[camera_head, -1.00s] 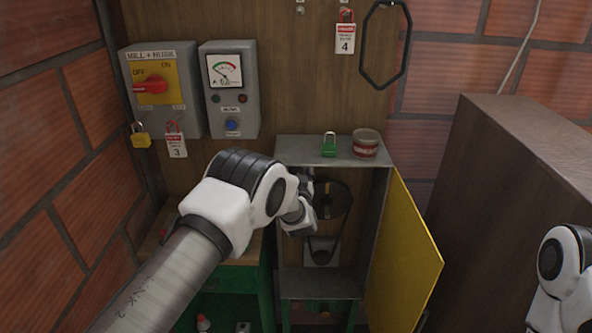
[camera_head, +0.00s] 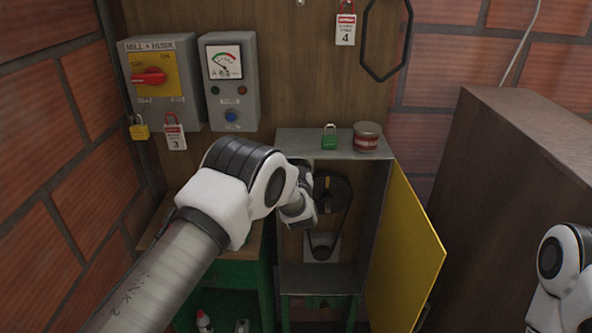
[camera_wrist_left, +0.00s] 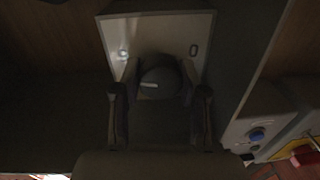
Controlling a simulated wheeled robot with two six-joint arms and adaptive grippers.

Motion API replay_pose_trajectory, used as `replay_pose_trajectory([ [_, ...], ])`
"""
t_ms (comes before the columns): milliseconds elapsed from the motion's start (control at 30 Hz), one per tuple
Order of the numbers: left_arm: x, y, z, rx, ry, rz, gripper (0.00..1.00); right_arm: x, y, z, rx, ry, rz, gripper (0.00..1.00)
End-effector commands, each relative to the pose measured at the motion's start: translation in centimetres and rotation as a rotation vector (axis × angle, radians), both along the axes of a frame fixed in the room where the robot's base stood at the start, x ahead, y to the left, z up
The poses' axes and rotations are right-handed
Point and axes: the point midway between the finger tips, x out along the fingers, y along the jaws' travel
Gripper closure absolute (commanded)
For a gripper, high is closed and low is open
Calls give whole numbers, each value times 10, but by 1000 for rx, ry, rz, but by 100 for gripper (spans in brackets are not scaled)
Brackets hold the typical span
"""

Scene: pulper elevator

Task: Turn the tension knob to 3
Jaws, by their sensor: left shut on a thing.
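The tension knob (camera_wrist_left: 158,72) is a dark round knob with a pale pointer mark, on a light plate (camera_wrist_left: 150,25) in the left wrist view. A mark like a 0 shows on the plate to its right; other marks are dim or hidden. My left gripper (camera_wrist_left: 160,92) has a finger on each side of the knob and is shut on it. In the head view my left wrist (camera_head: 299,205) reaches into the open cabinet (camera_head: 340,146); the knob and fingertips are hidden there. My right arm shows at the right edge, its gripper out of view.
The cabinet's yellow door (camera_head: 408,250) stands open to the right. A dark pulley (camera_head: 335,195) with a belt is inside. A green padlock (camera_head: 329,138) and a tin (camera_head: 367,137) stand on top. A switch box (camera_head: 185,112) and a gauge box (camera_head: 231,95) hang at left.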

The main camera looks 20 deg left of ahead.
Motion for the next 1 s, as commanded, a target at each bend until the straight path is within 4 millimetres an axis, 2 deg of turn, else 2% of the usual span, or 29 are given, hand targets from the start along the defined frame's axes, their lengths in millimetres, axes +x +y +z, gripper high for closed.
replay_pose_trajectory([
  [33,0,0,-4,-32,-11,-1,92,0,0,-10,0,0,0,60],
  [1000,0,0,-4,-903,-263,-1,92,0,0,-124,0,0,0,60],
])
